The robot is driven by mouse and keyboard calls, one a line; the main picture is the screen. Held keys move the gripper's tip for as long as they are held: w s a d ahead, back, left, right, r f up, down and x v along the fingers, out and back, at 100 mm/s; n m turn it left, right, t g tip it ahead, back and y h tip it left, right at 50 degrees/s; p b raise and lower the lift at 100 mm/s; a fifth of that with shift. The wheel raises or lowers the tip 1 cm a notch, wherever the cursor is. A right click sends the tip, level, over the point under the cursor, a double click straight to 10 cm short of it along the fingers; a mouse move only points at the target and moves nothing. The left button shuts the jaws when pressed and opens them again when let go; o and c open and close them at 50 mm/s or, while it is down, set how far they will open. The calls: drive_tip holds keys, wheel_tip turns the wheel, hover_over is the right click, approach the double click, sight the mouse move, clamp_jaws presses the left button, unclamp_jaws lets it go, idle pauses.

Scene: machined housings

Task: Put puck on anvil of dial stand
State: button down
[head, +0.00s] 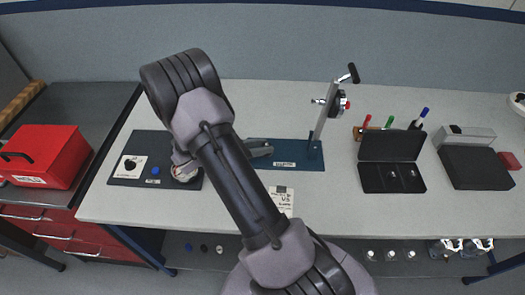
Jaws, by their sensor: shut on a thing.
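The dial stand (321,124) stands at the middle back of the table on a dark blue base plate (300,163). It has a slanted grey column, a dial head with a red knob, and a black handle on top. Its anvil is too small to make out clearly. My gripper (268,147) shows as grey fingers emerging right of my arm, over the left part of the base plate and left of the column. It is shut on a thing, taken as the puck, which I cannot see. My upper arm hides most of the wrist.
A black mat (120,181) at left holds a white card (129,167) and a blue disc (155,170). A red box (42,155) sits further left. An open black case (391,146), pens and a dark grey box (478,167) stand right of the stand. A paper card (281,197) lies in front.

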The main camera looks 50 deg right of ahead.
drive_tip(key=shift+f, duration=0.25)
drive_tip(key=shift+f, duration=0.2)
drive_tip(key=c, duration=1.2)
unclamp_jaws()
drive_tip(key=shift+o, duration=0.2)
